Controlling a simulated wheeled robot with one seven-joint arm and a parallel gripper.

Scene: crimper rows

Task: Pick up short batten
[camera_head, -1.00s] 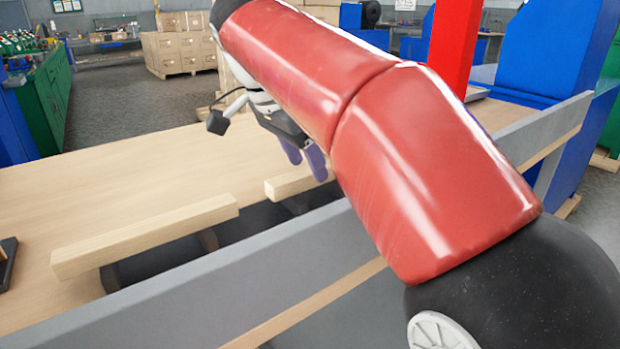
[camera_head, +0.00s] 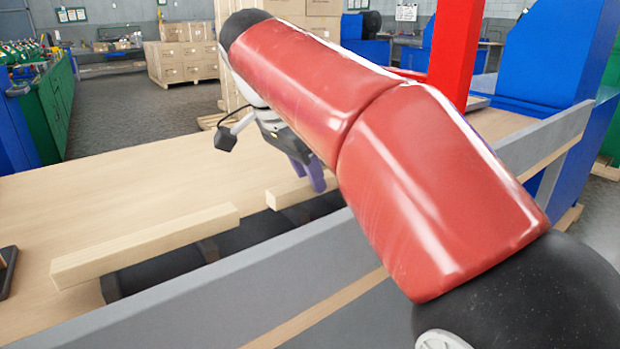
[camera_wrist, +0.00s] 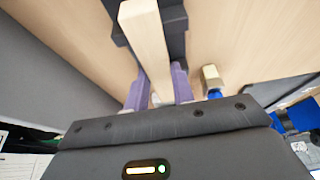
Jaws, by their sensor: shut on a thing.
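The short batten (camera_head: 288,193) is a pale wooden bar at the right of the workbench in the head view, partly hidden behind my gripper and arm. In the wrist view the batten (camera_wrist: 146,38) runs away from me between the two purple fingers. My gripper (camera_head: 312,184) is shut on it from above, with a finger on each side in the wrist view (camera_wrist: 158,92). The batten lies over a dark support (camera_wrist: 177,22); I cannot tell whether it is clear of it.
A longer batten (camera_head: 150,245) lies left of the short one on dark supports. A grey rail (camera_head: 230,275) runs along the near side of the bench (camera_head: 110,195). A small wooden block end (camera_wrist: 211,74) shows right of my fingers. The bench's left part is mostly clear.

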